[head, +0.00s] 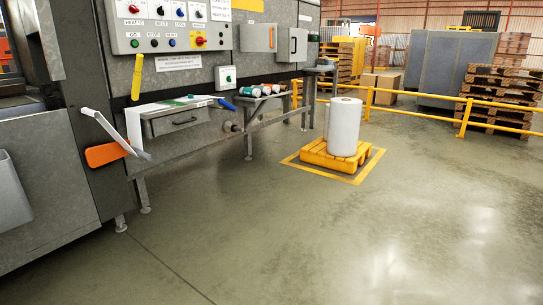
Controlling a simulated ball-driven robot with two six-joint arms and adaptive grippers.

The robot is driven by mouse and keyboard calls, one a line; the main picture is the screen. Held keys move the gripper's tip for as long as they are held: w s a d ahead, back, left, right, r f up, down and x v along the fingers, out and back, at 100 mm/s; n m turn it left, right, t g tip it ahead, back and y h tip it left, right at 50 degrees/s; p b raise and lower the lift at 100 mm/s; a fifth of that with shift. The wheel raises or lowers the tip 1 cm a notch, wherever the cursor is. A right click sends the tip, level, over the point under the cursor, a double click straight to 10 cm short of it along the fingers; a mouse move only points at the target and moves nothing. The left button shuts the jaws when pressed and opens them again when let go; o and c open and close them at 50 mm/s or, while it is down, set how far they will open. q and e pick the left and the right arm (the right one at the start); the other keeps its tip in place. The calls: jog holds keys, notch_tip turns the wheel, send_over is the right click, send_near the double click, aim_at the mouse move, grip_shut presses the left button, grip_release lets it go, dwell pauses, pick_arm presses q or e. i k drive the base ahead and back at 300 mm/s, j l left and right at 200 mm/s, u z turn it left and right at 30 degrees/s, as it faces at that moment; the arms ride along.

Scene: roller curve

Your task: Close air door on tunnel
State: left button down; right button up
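A large grey machine (185,135) fills the left side of the head view; it may be the tunnel. A small panel with an orange edge or handle (258,38) and a grey box with a dark handle (291,45) are on its upper face. A drawer-like box with a dark handle (180,121) juts out lower down. At the left, a white slanted bar (104,129) stands by an orange lever (108,154). No label I can read says which part is the air door, so I cannot tell whether it is open. Neither of my grippers shows.
A control panel (168,27) with buttons sits above the drawer. Several rolls or bottles (262,90) lie on a side shelf. A white roll (343,126) stands on a yellow pallet (318,154). A yellow rail (412,94) runs behind. The concrete floor in front (300,240) is clear.

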aim_at(258, 37)
jog(key=i, duration=3)
